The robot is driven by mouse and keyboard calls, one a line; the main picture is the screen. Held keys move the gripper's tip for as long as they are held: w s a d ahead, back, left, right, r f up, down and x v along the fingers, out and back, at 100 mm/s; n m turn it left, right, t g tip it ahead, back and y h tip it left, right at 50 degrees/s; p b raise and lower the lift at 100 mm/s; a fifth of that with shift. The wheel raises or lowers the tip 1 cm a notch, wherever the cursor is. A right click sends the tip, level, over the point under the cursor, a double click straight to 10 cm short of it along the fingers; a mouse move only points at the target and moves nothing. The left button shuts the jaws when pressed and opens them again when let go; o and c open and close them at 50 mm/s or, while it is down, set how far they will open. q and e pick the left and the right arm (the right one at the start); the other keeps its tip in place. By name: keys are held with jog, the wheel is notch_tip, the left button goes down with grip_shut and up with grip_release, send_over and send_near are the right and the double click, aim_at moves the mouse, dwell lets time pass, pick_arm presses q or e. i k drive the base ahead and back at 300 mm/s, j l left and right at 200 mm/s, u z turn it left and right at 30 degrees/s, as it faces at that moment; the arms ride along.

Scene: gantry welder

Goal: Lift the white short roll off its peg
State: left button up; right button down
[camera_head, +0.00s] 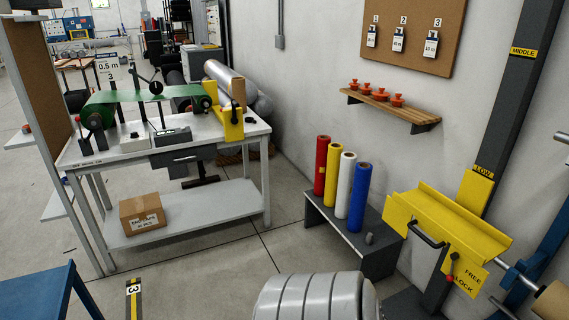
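A white roll (345,187) stands upright on a low dark grey bench (335,230) by the wall, in a row with a red roll (321,165), a yellow roll (332,177) and a blue roll (359,198). The white roll is between the yellow and blue ones, with little space between them. Any peg inside it is hidden. A small grey stub (369,239) sits on the bench in front of the blue roll. Neither of my grippers is in view.
A yellow cradle (450,222) on a dark post stands right of the rolls. Rods and a brown roll (554,300) are at the right edge. A white worktable (130,150) stands at left. A shelf (390,108) is above the rolls. Floor left of the bench is clear.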

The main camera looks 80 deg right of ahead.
aim_at(347, 159)
jog(key=l+z, duration=0.1)
jog(key=z, duration=2.9)
